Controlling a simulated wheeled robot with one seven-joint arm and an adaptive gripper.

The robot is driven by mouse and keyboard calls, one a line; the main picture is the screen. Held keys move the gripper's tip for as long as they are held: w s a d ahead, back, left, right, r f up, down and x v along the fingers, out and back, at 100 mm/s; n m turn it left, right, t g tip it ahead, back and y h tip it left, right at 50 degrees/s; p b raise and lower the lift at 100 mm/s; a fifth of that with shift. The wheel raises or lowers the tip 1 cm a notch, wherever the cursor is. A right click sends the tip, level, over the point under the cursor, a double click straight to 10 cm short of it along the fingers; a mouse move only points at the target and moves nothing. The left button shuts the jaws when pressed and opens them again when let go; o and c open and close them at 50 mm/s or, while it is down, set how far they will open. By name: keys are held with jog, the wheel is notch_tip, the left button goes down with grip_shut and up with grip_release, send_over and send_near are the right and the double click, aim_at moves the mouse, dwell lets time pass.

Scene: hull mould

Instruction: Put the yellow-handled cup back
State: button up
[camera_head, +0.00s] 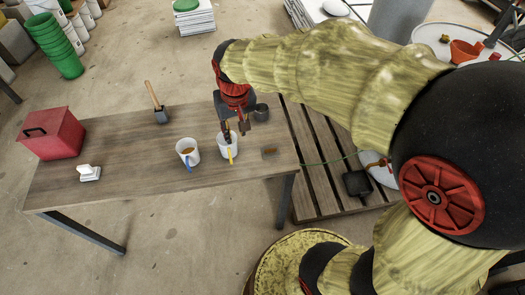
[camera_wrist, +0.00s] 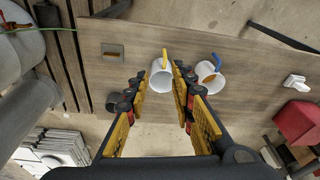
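The white cup with the yellow handle (camera_head: 225,144) stands upright on the wooden table, right of centre in the head view. It also shows in the wrist view (camera_wrist: 162,79), just beyond my fingertips and closer to the right finger. My gripper (camera_head: 235,132) is above the cup, pointing down, with its fingers apart and nothing visibly clamped. One finger overlaps the cup's rim in the head view; I cannot tell whether they touch. A similar white cup with a blue handle (camera_head: 188,148) and brown contents stands to its left. A small brownish square (camera_head: 270,151) lies on the table to the right.
A dark grey pot (camera_head: 262,112) stands near my gripper at the table's back right. A wooden-handled tool (camera_head: 157,105), a red box (camera_head: 52,133) and a white item (camera_head: 90,173) are farther left. Slatted pallets (camera_head: 325,165) lie beyond the right edge. The table's front middle is clear.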

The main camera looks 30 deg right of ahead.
jog(key=s+r+t, duration=0.1)
jog(key=s+r, duration=0.3)
jog(key=s, duration=0.4)
jog(key=s+d+r+n+t, duration=0.1)
jog(key=s+r, duration=0.3)
jog(key=s, duration=0.4)
jog(key=shift+s+r+n+t, duration=0.25)
jog(key=shift+r+n+t, duration=0.1)
jog(key=shift+t, duration=0.35)
jog(key=shift+d, duration=0.2)
